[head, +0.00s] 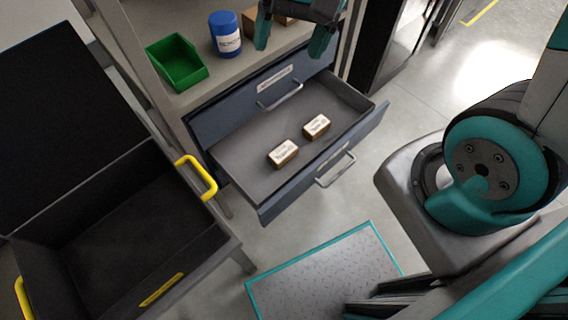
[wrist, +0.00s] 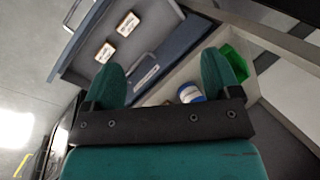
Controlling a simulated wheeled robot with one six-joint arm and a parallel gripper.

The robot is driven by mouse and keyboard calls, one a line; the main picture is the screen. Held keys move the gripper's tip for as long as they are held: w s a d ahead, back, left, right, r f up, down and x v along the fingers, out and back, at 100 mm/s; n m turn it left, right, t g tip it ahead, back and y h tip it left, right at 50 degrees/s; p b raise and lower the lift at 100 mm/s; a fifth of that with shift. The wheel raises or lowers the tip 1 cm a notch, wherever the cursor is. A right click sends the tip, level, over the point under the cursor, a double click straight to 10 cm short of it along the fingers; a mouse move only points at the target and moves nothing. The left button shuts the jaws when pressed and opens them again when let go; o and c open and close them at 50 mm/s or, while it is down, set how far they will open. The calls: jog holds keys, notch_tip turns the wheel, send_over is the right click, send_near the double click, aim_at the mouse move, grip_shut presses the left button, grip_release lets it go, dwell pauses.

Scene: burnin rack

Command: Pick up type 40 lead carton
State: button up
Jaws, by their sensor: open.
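Two small brown cartons with white labelled tops lie in the open drawer (head: 240,160). The nearer carton (head: 283,154) is left of the farther carton (head: 316,126), with a gap between them. The print is too small to read, so I cannot tell which is type 40. In the wrist view, one carton (wrist: 128,24) is upper right of the other carton (wrist: 105,52). My gripper (head: 292,45) is open and empty, above the shelf at the drawer's back, apart from both cartons.
A green bin (head: 176,63) and a blue bottle (head: 225,34) stand on the shelf above the drawer. More brown boxes (head: 284,18) sit behind my gripper. A large black crate (head: 120,235) with yellow handles stands at left. A teal-edged mat (head: 325,270) lies below.

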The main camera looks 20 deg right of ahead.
jog(key=w+d+f+m+b, duration=0.2)
jog(key=w+f+m+b, duration=0.1)
jog(key=f, duration=0.5)
jog(key=w+d+f+m+b, duration=0.2)
jog(key=w+f+m+b, duration=0.1)
jog(key=f, duration=0.5)
jog(key=m+b, duration=0.6)
send_near(284, 151)
jog(key=shift+g, duration=0.4)
jog(key=b+x, duration=0.1)
jog(key=x, duration=0.1)
jog(key=b+x, duration=0.2)
jog(key=shift+w+f, duration=0.15)
jog(key=shift+w, duration=0.15)
jog(key=b+x, duration=0.3)
jog(key=x, duration=0.3)
jog(key=shift+a+f, duration=0.1)
jog(key=shift+f, duration=0.1)
jog(key=shift+r, duration=0.1)
jog(key=c, duration=1)
